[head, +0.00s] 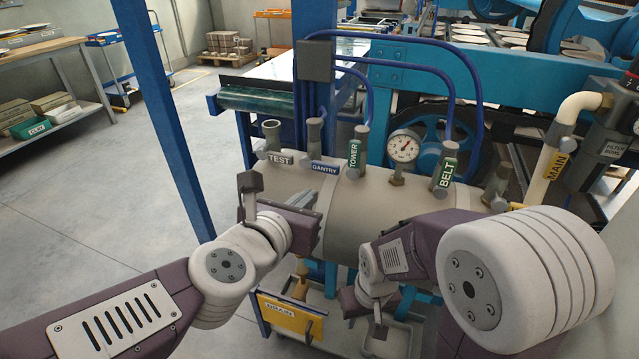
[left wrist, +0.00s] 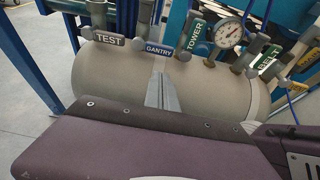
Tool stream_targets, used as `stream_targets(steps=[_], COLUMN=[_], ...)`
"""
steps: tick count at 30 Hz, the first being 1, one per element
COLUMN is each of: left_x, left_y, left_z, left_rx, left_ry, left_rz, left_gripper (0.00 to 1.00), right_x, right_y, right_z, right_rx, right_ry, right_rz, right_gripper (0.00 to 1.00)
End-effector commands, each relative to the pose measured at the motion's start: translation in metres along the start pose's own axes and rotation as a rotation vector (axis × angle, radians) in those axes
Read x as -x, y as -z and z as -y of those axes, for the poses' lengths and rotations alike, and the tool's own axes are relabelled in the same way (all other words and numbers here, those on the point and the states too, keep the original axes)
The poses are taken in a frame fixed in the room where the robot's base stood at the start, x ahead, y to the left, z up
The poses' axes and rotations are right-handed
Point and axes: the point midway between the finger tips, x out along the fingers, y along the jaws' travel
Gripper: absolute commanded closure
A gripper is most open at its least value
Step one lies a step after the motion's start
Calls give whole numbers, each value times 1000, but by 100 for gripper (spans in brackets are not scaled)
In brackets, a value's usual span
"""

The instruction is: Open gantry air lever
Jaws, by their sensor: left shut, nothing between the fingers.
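The gantry air lever, with its blue GANTRY label (head: 325,167), lies crosswise at the base of a grey valve post (head: 315,135) on top of the beige air tank (head: 375,210). In the left wrist view the GANTRY label (left wrist: 159,49) is just beyond my fingertips. My left gripper (head: 312,197) is shut and empty, in front of the tank and below the label. It also shows in the left wrist view (left wrist: 161,78); I cannot tell whether it touches anything. My right gripper (head: 377,312) hangs low before the tank, its fingers too unclear to judge.
The TEST label (head: 280,158) is left of GANTRY; the upright TOWER (head: 354,152) and BELT (head: 447,172) labels and a pressure gauge (head: 403,147) are to the right. A yellow DRAIN sign (head: 290,313) is below. A blue post (head: 166,110) stands left; open floor lies beyond.

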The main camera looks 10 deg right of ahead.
Motion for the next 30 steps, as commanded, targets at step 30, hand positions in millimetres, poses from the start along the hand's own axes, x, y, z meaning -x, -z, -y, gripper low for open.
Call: stream_targets(steps=[30], left_x=[-100], left_y=[1], left_z=[0], left_rx=[-3], left_ry=[0], left_rz=[-1], left_gripper=[100], right_x=[-36], right_y=[-4], right_z=[-1], right_rx=[0], right_ry=[0], right_rz=[0], right_gripper=[65])
